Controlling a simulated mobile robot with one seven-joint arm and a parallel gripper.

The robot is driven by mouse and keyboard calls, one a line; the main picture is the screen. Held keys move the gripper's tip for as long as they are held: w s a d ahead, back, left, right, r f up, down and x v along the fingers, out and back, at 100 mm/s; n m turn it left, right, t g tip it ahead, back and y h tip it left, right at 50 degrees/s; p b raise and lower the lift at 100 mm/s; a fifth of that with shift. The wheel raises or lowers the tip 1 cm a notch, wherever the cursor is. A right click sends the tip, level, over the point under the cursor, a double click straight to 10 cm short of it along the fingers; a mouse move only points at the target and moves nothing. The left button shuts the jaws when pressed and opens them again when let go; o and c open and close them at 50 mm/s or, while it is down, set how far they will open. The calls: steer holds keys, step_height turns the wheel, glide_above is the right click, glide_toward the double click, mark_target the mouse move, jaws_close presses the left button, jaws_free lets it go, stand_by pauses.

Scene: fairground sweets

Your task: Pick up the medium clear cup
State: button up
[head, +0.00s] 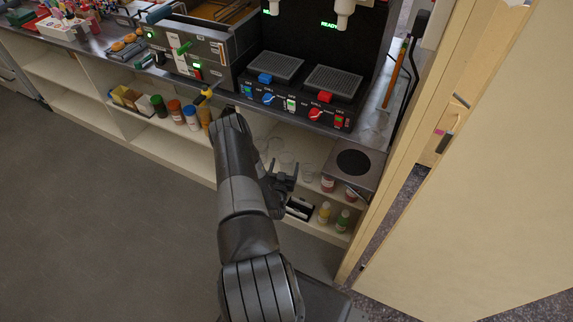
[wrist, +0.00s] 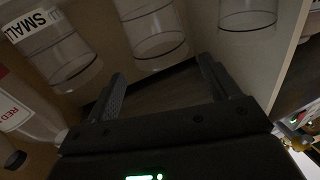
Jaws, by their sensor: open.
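Three clear cups show in a row in the wrist view. The left cup (wrist: 66,58) bears a label reading "SMALL". The middle cup (wrist: 154,32) and the right cup (wrist: 246,20) show no readable label, so I cannot tell by print which is the medium one. My gripper (wrist: 162,66) is open and empty, its two fingers apart on either side below the middle cup's near end. In the head view my gripper (head: 282,176) reaches into the shelf below the counter. The cups there are faint and partly hidden by my arm.
A yellow-capped bottle (head: 324,212) and a black-and-white box (head: 299,208) stand on the lower shelf. The counter (head: 215,84) overhangs the shelf. A pale panel (head: 405,130) stands at right.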

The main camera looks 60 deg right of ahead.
mark_target(286, 171)
steer(key=s+a+f+n+t+y, duration=0.1)
steer(key=s+a+f+n+t, duration=0.1)
steer(key=a+f, duration=0.35)
steer(key=x, duration=0.7)
steer(key=f+x, duration=0.1)
steer(key=x, duration=0.3)
steer(key=shift+s+d, duration=0.2)
steer(key=shift+d, duration=0.25)
steer(key=shift+c, duration=0.2)
steer(key=c, duration=1)
steer(key=shift+r, duration=0.1)
